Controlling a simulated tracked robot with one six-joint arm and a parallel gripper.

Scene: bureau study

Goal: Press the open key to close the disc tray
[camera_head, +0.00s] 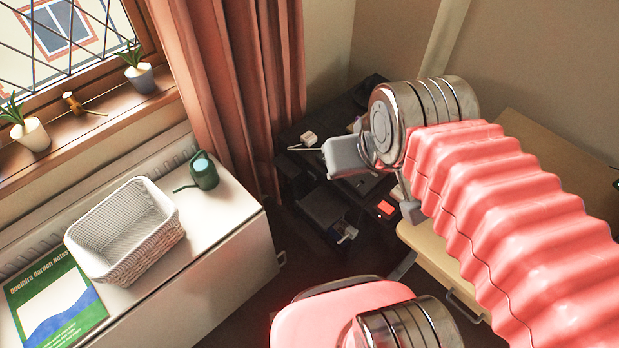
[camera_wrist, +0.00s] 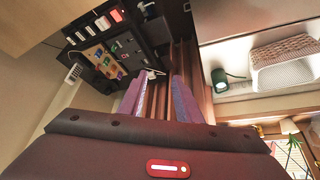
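A dark equipment unit (camera_head: 300,165) stands in the corner beyond my arm, partly hidden by it. A dark flat slab (camera_head: 325,207) juts out low from it; I cannot tell whether this is the disc tray. A small red lit patch (camera_head: 386,207) shows beside it. In the wrist view the dark unit (camera_wrist: 128,48) carries several coloured and pale keys; their labels are too small to read, so I cannot tell which is the open key. My gripper (camera_wrist: 159,98) has two purplish fingers with a gap between them, apart from the unit. In the head view its end is mostly hidden.
A white cabinet (camera_head: 235,248) at left holds a white basket (camera_head: 160,240), a green watering can (camera_head: 203,172) and a green book (camera_head: 50,300). A brown curtain (camera_head: 225,80) hangs behind. A light wooden desk (camera_head: 435,250) lies below my arm at right.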

